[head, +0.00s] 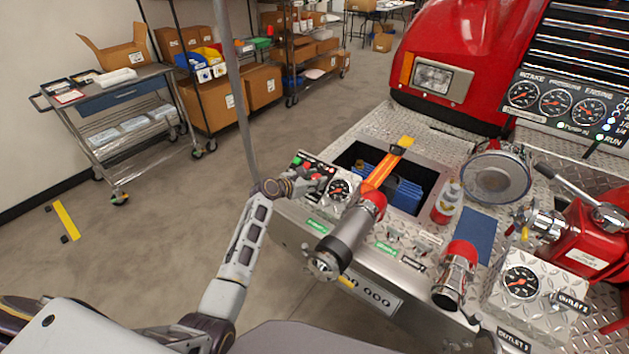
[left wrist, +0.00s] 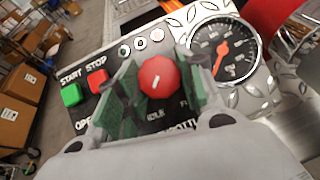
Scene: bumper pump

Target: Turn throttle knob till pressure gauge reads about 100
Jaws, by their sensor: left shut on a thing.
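The red throttle knob (left wrist: 159,77) has a white mark and sits on a black panel with an IDLE label in the left wrist view. My left gripper (left wrist: 150,95) is shut on it, with green-padded fingers on both sides. In the head view my left gripper (head: 308,182) is at the control panel and partly hides the knob. A round gauge (left wrist: 225,48) beside the knob has an orange needle pointing down and slightly left; its numbers are too small to read. The middle gauge (head: 556,103) on the upper right panel appears labelled PRESSURE; its reading is unclear. My right gripper is not in view.
A green start button (left wrist: 72,95) and a red stop button (left wrist: 97,80) sit close to the gripper. An open bin (head: 425,165) holds blue and orange things.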

